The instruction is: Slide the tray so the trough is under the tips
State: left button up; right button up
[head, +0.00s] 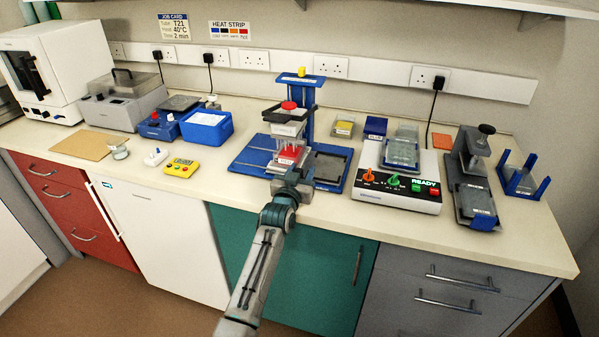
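A blue tray (249,164) lies low across the foot of a blue stand (308,118) in the head view. A dark recessed area (331,166) fills its right part. The stand carries a white head (289,115) with a red knob on top, and pale tips seem to hang below it. A red-topped piece (289,154) sits under the head; I cannot tell whether it is the trough. My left gripper (286,174) is at the tray's front edge, in front of the red piece. Its fingers are too small and hidden to read. My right gripper is out of view.
Right of the tray stands a white console (399,190) with coloured knobs. Left are a blue bin (207,126) and a yellow timer (181,167). A grey press (471,178) stands farther right. Bare bench lies along the front edge.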

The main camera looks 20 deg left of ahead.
pick_arm(q)
jog(key=shift+a, duration=0.1)
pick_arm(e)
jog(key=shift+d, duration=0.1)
pick_arm(q)
jog(key=shift+s+a+f, duration=0.1)
jog(key=shift+s+f, duration=0.05)
jog(key=shift+s, duration=0.5)
jog(key=s+b, duration=0.2)
jog(key=s, duration=0.7)
jog(key=shift+s, duration=0.3)
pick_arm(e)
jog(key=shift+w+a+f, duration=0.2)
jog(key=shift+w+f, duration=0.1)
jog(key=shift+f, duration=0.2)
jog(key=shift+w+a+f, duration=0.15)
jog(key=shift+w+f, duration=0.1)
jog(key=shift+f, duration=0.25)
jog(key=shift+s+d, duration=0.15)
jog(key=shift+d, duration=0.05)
